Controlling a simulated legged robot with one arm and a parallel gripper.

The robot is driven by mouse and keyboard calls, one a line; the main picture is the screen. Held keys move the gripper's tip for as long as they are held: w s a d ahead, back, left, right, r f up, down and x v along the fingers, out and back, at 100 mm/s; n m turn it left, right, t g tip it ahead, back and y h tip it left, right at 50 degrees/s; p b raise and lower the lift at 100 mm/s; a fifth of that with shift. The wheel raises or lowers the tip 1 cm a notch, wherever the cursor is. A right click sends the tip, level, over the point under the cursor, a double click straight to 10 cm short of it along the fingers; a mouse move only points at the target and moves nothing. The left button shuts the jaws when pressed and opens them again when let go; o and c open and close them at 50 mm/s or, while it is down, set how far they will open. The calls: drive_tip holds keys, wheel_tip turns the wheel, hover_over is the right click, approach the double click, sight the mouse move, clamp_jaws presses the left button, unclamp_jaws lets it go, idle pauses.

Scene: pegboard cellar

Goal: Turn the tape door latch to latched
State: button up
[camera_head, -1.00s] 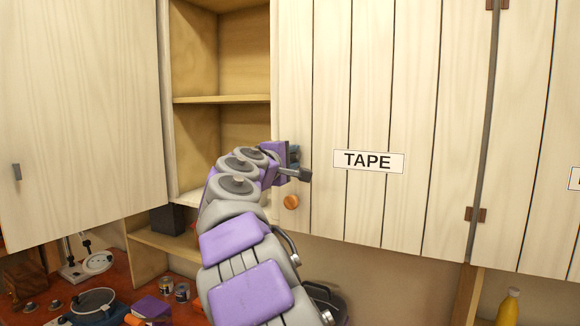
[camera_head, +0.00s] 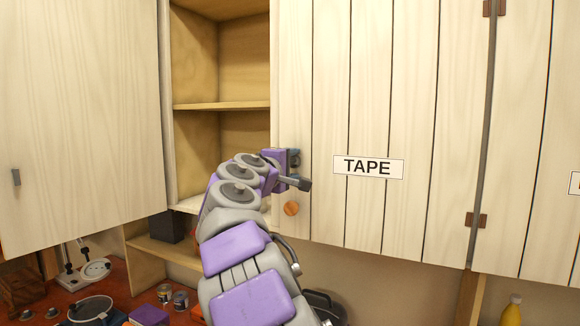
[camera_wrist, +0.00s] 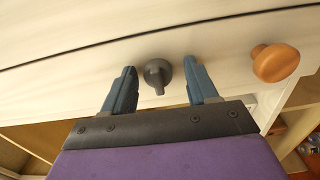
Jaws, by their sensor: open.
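The tape door (camera_head: 390,90) is pale planked wood with a TAPE label (camera_head: 368,167) and lies flush with its neighbour. In the wrist view its latch is a dark grey round knob with a short pointed tab (camera_wrist: 157,75), the tab toward the gripper's palm. My gripper (camera_wrist: 160,85) is open, with one blue-grey finger on each side of the latch and a visible gap on both sides. In the head view my gripper (camera_head: 298,170) is at the door's lower left edge and mostly hides the latch.
A round orange wooden knob (camera_head: 291,208) sits just below the gripper; it also shows right of the fingers in the wrist view (camera_wrist: 275,62). Open shelves (camera_head: 222,105) are to the left. A bench (camera_head: 110,290) with clutter lies below.

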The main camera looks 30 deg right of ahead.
drive_tip(key=v, duration=1.7)
drive_tip(key=shift+a+b, duration=0.25)
drive_tip(key=shift+b, duration=0.15)
drive_tip(key=shift+s+f, duration=0.1)
